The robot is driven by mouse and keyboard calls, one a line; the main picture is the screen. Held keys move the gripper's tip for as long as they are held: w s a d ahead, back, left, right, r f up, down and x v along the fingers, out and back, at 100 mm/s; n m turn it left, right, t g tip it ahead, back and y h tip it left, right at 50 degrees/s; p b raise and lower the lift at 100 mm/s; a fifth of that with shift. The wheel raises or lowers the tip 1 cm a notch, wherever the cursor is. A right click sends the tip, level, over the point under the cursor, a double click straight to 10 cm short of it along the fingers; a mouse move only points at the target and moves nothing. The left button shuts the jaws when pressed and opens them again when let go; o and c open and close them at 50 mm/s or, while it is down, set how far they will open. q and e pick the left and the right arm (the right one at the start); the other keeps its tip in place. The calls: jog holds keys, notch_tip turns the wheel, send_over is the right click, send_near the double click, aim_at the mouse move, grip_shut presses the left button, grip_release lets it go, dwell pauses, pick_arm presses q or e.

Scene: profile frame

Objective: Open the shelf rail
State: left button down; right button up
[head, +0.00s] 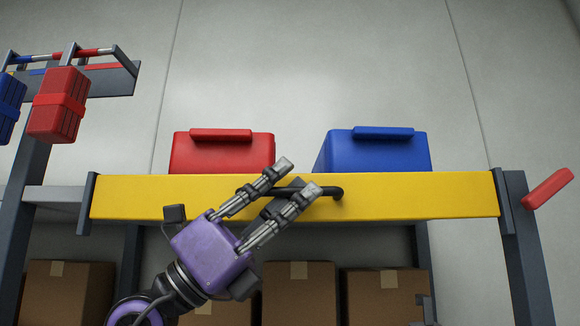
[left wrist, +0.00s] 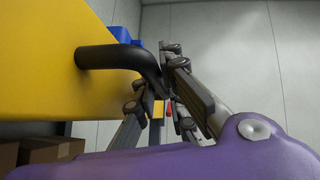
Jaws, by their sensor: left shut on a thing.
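The shelf rail is a yellow bar (head: 420,196) across the front of the shelf, spanning between two dark posts. It also fills the left of the left wrist view (left wrist: 50,70). A black handle (head: 338,193) sticks out from the middle of the rail; it shows close up in the left wrist view (left wrist: 115,57). My left gripper (head: 297,178), with a purple body, reaches up from below. Its fingers are shut on the handle and hide part of it. My right gripper is not in view.
A red case (head: 222,155) and a blue case (head: 375,152) stand on the shelf behind the rail. Cardboard boxes (head: 299,292) sit below. A red lever (head: 548,188) projects at the right post. Red (head: 58,105) and blue items hang at upper left.

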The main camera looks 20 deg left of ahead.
pick_arm(q)
jog(key=shift+f, duration=0.65)
jog(key=c, duration=2.1)
grip_release()
jog(key=shift+r, duration=0.1)
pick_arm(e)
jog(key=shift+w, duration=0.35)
pick_arm(q)
jog(key=shift+a+f, duration=0.15)
jog(key=shift+f, duration=0.05)
jog(key=v, duration=1.1)
jog(key=shift+a+f, duration=0.2)
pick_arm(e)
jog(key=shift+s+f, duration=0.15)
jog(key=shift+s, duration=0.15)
